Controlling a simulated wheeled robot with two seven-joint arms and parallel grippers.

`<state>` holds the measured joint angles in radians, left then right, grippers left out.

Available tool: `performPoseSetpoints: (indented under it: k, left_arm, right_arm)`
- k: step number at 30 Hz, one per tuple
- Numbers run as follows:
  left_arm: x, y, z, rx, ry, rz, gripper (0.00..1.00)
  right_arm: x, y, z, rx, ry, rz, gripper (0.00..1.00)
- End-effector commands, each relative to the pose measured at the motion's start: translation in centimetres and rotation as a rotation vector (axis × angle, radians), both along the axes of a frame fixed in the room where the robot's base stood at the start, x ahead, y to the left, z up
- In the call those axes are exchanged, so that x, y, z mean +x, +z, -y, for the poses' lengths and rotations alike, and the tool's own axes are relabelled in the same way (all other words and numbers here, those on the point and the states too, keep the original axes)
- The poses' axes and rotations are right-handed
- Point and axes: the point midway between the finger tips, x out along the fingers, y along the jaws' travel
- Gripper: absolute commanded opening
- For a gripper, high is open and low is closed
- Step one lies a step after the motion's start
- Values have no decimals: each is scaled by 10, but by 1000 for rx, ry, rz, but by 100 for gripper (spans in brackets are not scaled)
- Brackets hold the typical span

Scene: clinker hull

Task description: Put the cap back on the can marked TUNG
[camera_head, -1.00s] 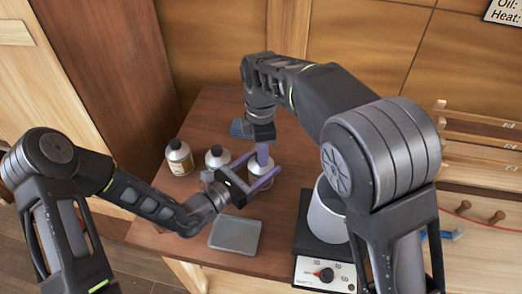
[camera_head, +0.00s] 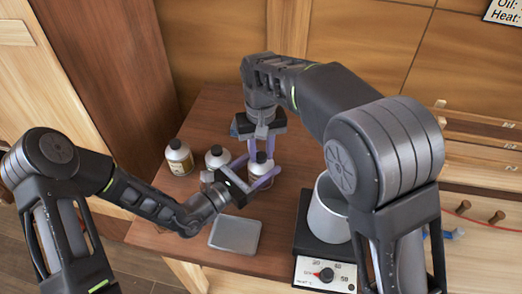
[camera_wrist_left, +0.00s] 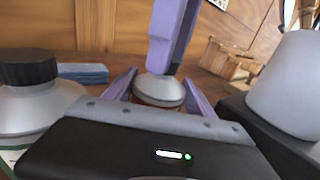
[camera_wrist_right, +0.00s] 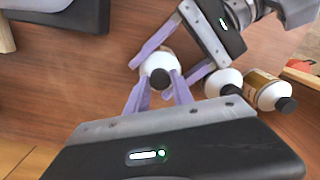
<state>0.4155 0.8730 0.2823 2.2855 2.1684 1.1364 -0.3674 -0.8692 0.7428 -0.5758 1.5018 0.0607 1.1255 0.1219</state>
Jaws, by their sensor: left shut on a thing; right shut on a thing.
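A pale can (camera_head: 259,168) stands upright on the wooden bench, between the fingers of my left gripper (camera_head: 259,178), which is shut on it. Its marking cannot be read. My right gripper (camera_head: 261,150) points down from above, shut on a dark cap (camera_wrist_right: 160,79) at the can's mouth. In the left wrist view the can's grey shoulder (camera_wrist_left: 160,88) shows, and the right gripper's purple fingers hide the cap.
Two capped cans stand to the left, one nearby (camera_head: 216,158) and one farther (camera_head: 179,158). A grey tray (camera_head: 235,236) lies in front. A hotplate (camera_head: 326,273) with a pale pot (camera_head: 328,212) stands right.

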Motion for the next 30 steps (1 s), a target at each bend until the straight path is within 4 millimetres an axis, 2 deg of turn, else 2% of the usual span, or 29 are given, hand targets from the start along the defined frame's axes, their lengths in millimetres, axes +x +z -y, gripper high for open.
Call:
performPoseSetpoints:
  k: [3, 7, 11, 12, 21, 30]
  left_arm:
    - [0, 0, 0, 0, -1, 0, 0]
    - [0, 0, 0, 0, -1, 0, 0]
    - [0, 0, 0, 0, -1, 0, 0]
    - [0, 0, 0, 0, -1, 0, 0]
    - [0, 0, 0, 0, -1, 0, 0]
    - [0, 0, 0, 0, -1, 0, 0]
  right_arm:
    - [1, 0, 0, 0, -314, 2, 0]
    - [1, 0, 0, 0, -586, 2, 0]
    - [1, 0, 0, 0, -570, 1, 0]
    - [1, 0, 0, 0, -569, 1, 30]
    - [0, 0, 0, 0, -567, 0, 54]
    - [0, 1, 0, 0, -566, 0, 54]
